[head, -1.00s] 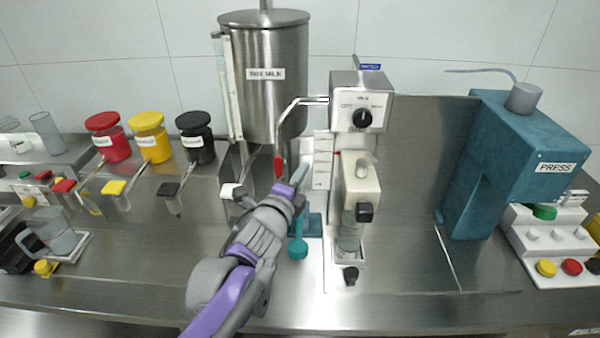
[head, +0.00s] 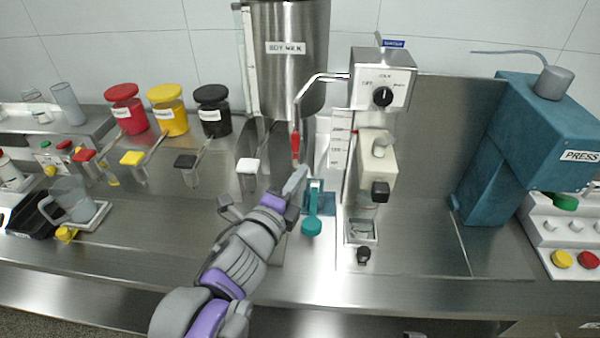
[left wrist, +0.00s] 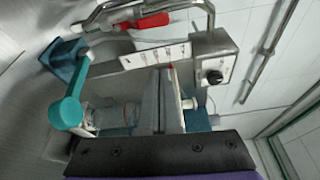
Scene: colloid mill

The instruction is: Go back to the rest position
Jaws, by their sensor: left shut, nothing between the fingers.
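My left gripper (head: 297,182) is in front of the colloid mill in the head view, shut and empty. Its closed grey fingers (left wrist: 160,105) also show in the left wrist view. I cannot tell whether the gripper touches anything. My right gripper is out of view.
A steel soy milk tank (head: 287,75) stands behind the gripper. Red (head: 126,108), yellow (head: 167,110) and black (head: 211,110) jars stand to the left. A teal press (head: 530,145) stands at the right. The front counter strip (head: 400,290) is clear.

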